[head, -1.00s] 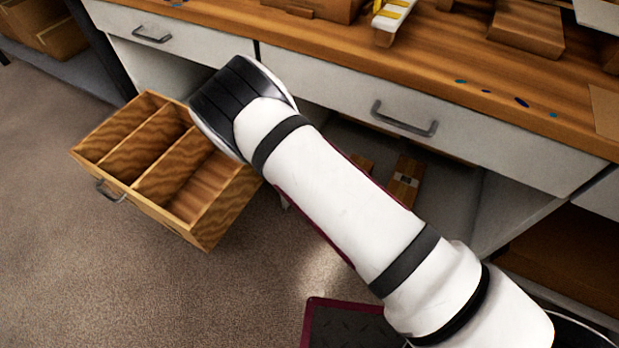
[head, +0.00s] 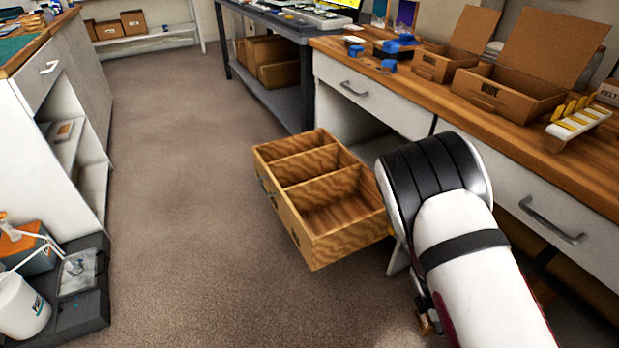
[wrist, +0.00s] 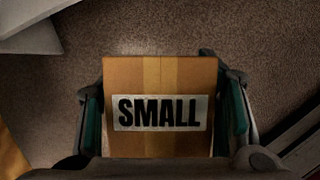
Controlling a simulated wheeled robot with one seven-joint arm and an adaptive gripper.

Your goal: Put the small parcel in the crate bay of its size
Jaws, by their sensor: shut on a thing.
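The small parcel (wrist: 160,80) is a brown cardboard box with a tape strip and a white label reading SMALL. My gripper (wrist: 163,105) is shut on it, with a finger on each side, in the wrist view. The carpet shows beneath the parcel. In the head view my arm hides most of the gripper; a bit of brown shows below the arm, too small to be sure of. The wooden crate (head: 313,240) stands to the left of my arm, by the bench. It has three bays divided by wooden walls, and the bays I see look empty.
The wooden bench (head: 480,125) with white drawers runs along the right, bearing open cardboard boxes (head: 510,88) and a yellow-topped rack (head: 578,122). A white cabinet (head: 60,110) and a dark tray with a bucket (head: 20,305) are at left. The carpet (head: 180,200) between is clear.

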